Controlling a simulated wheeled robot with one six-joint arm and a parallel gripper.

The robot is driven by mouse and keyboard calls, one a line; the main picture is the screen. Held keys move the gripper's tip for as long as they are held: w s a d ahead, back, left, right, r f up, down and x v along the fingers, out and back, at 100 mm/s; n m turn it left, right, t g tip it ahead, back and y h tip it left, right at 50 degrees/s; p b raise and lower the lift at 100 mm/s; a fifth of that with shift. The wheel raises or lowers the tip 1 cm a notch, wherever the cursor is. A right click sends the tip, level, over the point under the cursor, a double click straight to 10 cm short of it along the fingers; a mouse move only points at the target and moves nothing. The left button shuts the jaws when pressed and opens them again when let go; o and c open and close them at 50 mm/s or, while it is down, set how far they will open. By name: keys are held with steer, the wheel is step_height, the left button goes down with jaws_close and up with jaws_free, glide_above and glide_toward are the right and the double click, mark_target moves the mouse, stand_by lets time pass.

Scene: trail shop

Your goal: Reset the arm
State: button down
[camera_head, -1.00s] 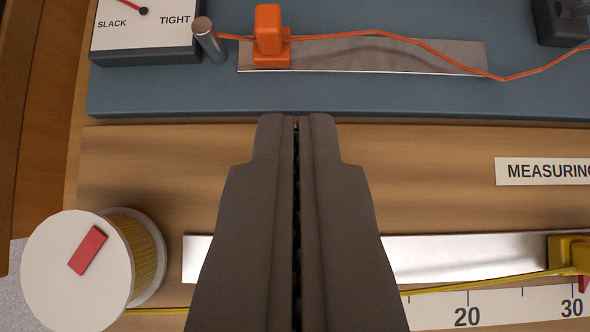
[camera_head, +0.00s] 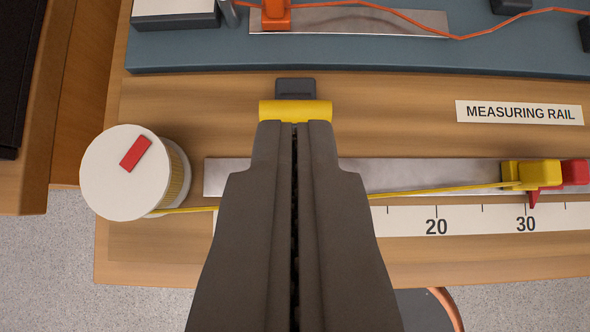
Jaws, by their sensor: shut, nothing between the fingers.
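My gripper (camera_head: 294,124) is in the middle of the camera view, its two dark fingers shut together with nothing between them. It points up the picture over the wooden bench (camera_head: 390,110). Just past the fingertips is a yellow block (camera_head: 296,109) with a dark grey piece (camera_head: 296,87) behind it. The fingers overlap the yellow block's lower edge in the picture; I cannot tell whether they touch it. The fingers hide part of the metal rail and its scale.
A white spool (camera_head: 118,175) stands at left, its yellow cord running to a yellow slider (camera_head: 532,174) beside a red pointer (camera_head: 574,172). A metal rail (camera_head: 430,175) and a numbered scale (camera_head: 400,221) lie along the front. A blue board (camera_head: 200,52) with an orange clamp (camera_head: 276,14) is behind.

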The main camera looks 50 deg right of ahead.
steer(key=s+a+n+t+y, duration=0.3)
steer(key=s+a+n+t, duration=0.1)
steer(key=a, duration=0.6)
steer(key=s+a+r+n+t+y, duration=0.1)
steer(key=s+a+n+t+y, duration=0.2)
steer(key=a+t, duration=0.4)
steer(key=a+n+y, duration=0.1)
steer(key=a+n, duration=0.1)
steer(key=a, duration=0.1)
steer(key=shift+s+a+r+n, duration=0.15)
steer(key=shift+s+a+n, duration=0.15)
steer(key=shift+s+n, duration=0.1)
